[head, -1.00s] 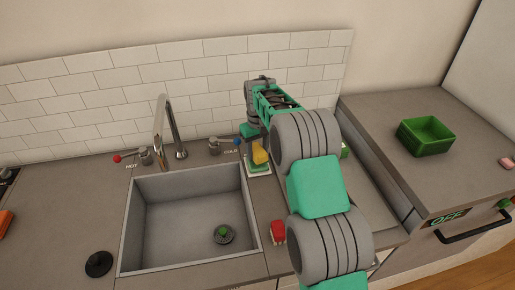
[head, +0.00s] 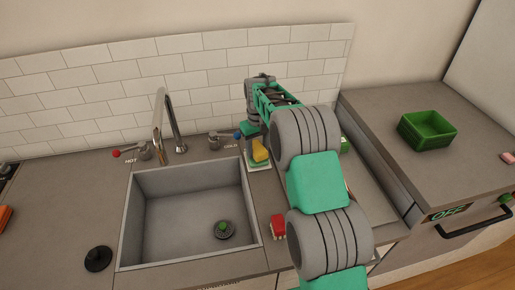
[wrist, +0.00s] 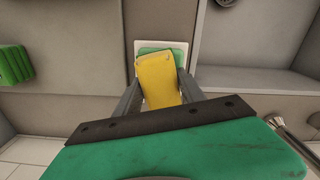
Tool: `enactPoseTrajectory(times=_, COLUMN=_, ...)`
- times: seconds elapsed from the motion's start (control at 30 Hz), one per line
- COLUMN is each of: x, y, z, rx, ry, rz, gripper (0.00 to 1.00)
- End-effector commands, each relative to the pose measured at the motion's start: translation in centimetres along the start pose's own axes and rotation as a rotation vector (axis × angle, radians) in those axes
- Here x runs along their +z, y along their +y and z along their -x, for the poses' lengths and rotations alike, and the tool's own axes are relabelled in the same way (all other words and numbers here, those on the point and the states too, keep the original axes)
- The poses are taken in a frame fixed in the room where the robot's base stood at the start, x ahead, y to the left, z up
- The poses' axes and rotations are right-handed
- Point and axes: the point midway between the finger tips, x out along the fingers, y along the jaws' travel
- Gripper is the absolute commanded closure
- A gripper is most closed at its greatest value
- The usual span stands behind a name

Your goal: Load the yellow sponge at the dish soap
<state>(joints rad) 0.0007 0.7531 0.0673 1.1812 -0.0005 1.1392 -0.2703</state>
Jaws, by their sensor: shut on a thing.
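My gripper (wrist: 158,92) is shut on the yellow sponge (wrist: 157,80), which sits between its two fingers and is slightly turned in the wrist view. The sponge also shows in the head view (head: 260,151), tilted, at the right rear of the sink. Right below it is a small white tray (wrist: 181,46) with a green item (wrist: 150,50) on it, partly hidden by the sponge. I cannot tell whether sponge and green item touch. I cannot surely make out the dish soap.
A red-topped brush (head: 278,225) lies in front. A green bin (head: 428,130) stands far right.

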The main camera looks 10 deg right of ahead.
Motion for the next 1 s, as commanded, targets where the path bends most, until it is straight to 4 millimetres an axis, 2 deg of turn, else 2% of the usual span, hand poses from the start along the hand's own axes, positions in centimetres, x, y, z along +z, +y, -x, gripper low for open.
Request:
enactPoseTrajectory(times=0.27, x=-0.01, y=0.01, z=-0.47, rx=0.0, ry=0.0, rz=0.0, gripper=0.86)
enactPoseTrajectory(times=0.3, x=-0.02, y=0.01, z=-0.47, rx=0.0, ry=0.001, rz=0.0, gripper=0.53)
enactPoseTrajectory(times=0.6, x=0.0, y=0.0, z=-0.44, rx=0.0, ry=0.0, rz=0.0, gripper=0.28)
enactPoseTrajectory(times=0.77, x=0.0, y=0.0, z=-0.44, rx=0.0, ry=0.0, rz=0.0, gripper=0.28)
enactPoseTrajectory(times=1.0, x=0.0, y=0.0, z=-0.45, rx=0.0, ry=0.0, rz=0.0, gripper=0.44)
